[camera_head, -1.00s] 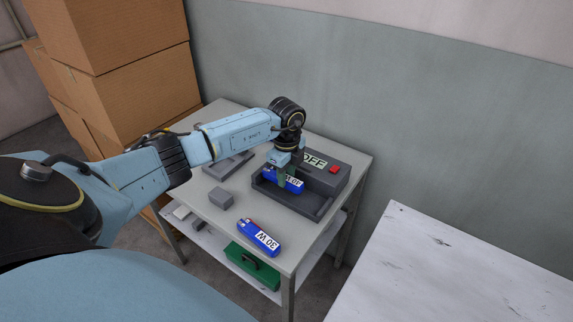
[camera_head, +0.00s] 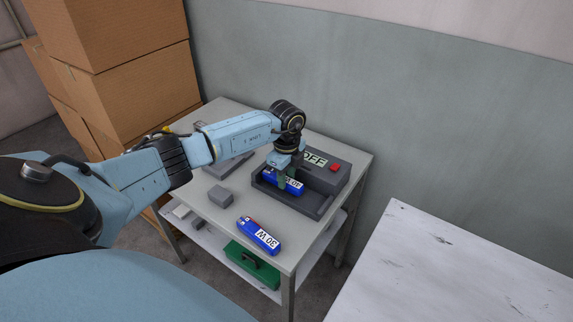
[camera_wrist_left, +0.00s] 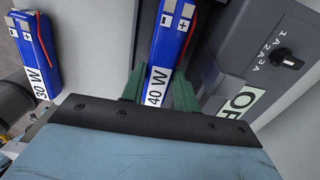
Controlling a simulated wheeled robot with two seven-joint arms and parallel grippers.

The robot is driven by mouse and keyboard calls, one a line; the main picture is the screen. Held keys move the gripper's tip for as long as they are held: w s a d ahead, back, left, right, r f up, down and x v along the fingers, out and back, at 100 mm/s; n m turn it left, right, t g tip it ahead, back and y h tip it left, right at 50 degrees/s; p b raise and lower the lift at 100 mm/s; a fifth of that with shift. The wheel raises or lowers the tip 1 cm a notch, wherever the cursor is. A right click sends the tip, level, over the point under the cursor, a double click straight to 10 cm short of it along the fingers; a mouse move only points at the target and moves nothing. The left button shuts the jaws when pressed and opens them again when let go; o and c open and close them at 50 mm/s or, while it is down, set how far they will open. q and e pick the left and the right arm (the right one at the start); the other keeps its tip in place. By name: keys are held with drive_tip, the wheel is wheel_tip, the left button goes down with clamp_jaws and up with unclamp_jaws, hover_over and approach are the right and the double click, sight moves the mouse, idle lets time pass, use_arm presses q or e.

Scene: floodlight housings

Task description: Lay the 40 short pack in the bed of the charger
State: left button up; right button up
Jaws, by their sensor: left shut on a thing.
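The blue 40 W pack (camera_head: 270,178) is held in my left gripper (camera_head: 284,181), which is shut on it. The pack is over or in the bed of the dark grey charger (camera_head: 318,211); I cannot tell whether it touches the bed floor. The charger display reads OFF, beside a red button. In the left wrist view the 40 W pack (camera_wrist_left: 171,40) runs out from between the green fingers (camera_wrist_left: 160,92), with plus and minus marks at its far end. The charger (camera_wrist_left: 240,45) shows a black knob there. My right gripper is not in view.
A blue 30 W pack (camera_head: 259,236) lies near the table's front edge. A green case (camera_head: 250,266) sits on the shelf below. Cardboard boxes (camera_head: 125,85) stand behind left.

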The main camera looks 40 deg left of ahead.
sight(287, 179)
use_arm(q)
drive_tip(key=shift+f, duration=0.5)
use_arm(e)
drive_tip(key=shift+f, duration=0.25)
use_arm(q)
drive_tip(key=o, duration=1.2)
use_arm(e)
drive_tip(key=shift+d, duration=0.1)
use_arm(q)
wheel_tip(287, 179, up, 6)
drive_tip(key=shift+r+p, duration=0.1)
drive_tip(key=shift+p, duration=0.2)
wheel_tip(287, 179, up, 7)
drive_tip(key=shift+s+r, duration=0.1)
drive_tip(key=shift+r, duration=0.05)
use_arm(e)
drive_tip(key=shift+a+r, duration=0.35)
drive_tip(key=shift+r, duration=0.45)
use_arm(q)
drive_tip(key=shift+d, duration=0.1)
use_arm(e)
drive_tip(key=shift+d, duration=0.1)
